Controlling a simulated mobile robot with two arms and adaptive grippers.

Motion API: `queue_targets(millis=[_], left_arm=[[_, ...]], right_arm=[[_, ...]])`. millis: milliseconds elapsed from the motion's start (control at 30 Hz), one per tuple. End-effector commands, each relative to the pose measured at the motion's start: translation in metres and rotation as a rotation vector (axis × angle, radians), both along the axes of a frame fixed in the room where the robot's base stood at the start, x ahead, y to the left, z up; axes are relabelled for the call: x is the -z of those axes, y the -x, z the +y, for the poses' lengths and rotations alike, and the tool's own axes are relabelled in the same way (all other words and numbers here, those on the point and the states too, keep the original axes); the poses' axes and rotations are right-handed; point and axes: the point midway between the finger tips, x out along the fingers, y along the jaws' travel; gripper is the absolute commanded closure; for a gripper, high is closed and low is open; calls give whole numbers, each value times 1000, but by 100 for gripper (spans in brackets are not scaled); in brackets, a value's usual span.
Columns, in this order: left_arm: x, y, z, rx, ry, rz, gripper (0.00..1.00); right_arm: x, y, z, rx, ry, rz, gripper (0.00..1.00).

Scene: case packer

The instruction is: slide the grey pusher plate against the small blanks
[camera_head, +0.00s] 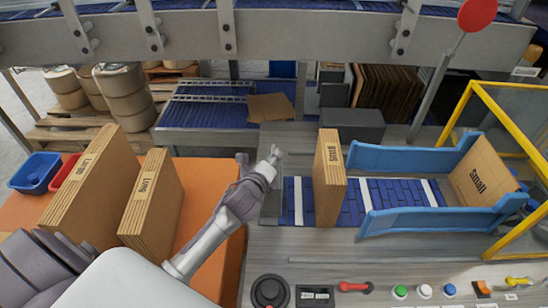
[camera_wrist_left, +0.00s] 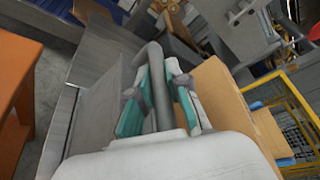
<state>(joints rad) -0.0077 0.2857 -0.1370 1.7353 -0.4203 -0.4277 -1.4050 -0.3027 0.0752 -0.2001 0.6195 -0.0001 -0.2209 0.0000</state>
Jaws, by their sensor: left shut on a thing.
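My left gripper (camera_head: 272,160) is shut on the bar handle of the grey pusher plate (camera_head: 272,200), at the left end of the blue belt. In the left wrist view the teal-padded fingers (camera_wrist_left: 157,98) sit either side of the grey handle (camera_wrist_left: 156,80), with the plate (camera_wrist_left: 95,115) to its left. A stack of small blanks (camera_head: 328,185), brown and marked "Small", stands upright on the belt to the right of the plate. A strip of belt shows between them, so they are apart. My right gripper is not in view.
Two blue guide rails (camera_head: 405,158) flank the belt further right. Another "Small" cardboard piece (camera_head: 482,175) stands at their far end, beside a yellow frame (camera_head: 495,100). Stacks marked "Long" (camera_head: 150,205) stand on the orange table at left. Buttons (camera_head: 400,292) line the front edge.

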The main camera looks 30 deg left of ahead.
Motion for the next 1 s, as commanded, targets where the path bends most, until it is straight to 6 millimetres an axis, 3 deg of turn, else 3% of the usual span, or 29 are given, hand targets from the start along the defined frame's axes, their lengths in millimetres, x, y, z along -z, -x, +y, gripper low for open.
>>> queue_targets(millis=[167, 533, 867, 900, 1000], left_arm=[[1, -1, -3, 0, 0, 1, 100], [0, -29, -60, 1, 2, -1, 100], [0, -30, -62, -1, -1, 0, 100], [0, -30, -62, -1, -1, 0, 79], [0, -30, -62, -1, -1, 0, 62]], right_arm=[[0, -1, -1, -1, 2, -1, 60], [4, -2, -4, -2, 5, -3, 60], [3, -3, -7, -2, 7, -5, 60], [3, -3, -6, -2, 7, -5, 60], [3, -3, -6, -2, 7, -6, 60]])
